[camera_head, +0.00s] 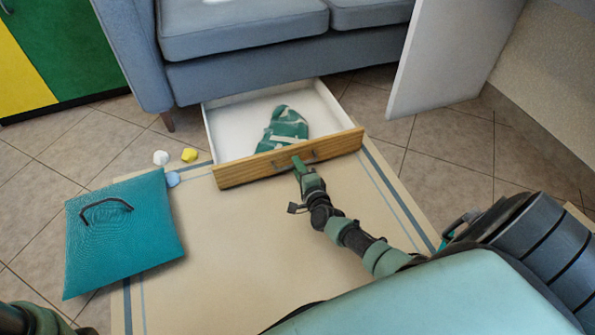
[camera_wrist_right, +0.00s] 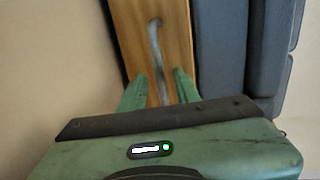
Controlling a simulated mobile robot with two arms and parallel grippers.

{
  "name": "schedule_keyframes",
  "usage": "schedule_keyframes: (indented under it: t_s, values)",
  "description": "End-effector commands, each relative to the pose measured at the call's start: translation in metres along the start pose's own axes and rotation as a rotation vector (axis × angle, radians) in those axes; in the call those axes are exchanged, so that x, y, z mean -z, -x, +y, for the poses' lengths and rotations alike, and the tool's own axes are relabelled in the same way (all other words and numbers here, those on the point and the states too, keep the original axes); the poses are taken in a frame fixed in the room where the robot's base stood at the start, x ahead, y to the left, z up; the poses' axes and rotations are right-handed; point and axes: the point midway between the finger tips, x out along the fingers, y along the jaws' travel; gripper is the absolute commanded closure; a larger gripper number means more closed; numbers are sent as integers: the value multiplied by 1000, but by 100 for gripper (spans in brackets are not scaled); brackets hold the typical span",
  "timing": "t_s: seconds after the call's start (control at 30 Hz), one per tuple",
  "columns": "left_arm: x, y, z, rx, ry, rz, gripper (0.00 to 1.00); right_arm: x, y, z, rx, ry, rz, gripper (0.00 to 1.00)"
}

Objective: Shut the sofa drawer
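The sofa drawer (camera_head: 222,125) is pulled out from under the blue-grey sofa (camera_head: 240,80). A green patterned cloth (camera_head: 284,130) lies inside. My right gripper (camera_head: 298,164) is at the handle, on the outer side of the front. In the right wrist view, the fingers of my right gripper (camera_wrist_right: 160,88) are apart, with the near end of the handle (camera_wrist_right: 155,50) between them and gaps beside it. My left gripper is not in view.
A teal cushion-like item with a dark handle (camera_head: 130,245) lies at the left. Small white (camera_head: 161,157), yellow (camera_head: 190,155) and pale blue (camera_head: 173,179) objects lie left of the drawer. A white panel (camera_head: 440,60) stands at the right. The beige rug (camera_head: 230,270) in front is mostly clear.

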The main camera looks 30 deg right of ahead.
Motion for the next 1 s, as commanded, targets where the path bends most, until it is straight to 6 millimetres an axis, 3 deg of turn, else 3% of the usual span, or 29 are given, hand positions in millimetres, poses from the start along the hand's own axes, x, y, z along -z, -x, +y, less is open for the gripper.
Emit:
schedule_keyframes:
  t_s: [0.27, 0.3, 0.4, 0.43, 1.0]
  values:
    - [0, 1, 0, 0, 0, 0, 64, 0, -3, -1, 0, 1, 0, 68]
    - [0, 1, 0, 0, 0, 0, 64, 0, -3, -1, 0, 1, 0, 71]
    - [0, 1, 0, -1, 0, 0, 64, 0, -3, -1, 0, 1, 0, 98]
    - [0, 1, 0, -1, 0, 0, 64, 0, -3, -1, 0, 0, 0, 100]
    - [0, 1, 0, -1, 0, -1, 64, 0, -3, 0, -1, 0, -1, 100]
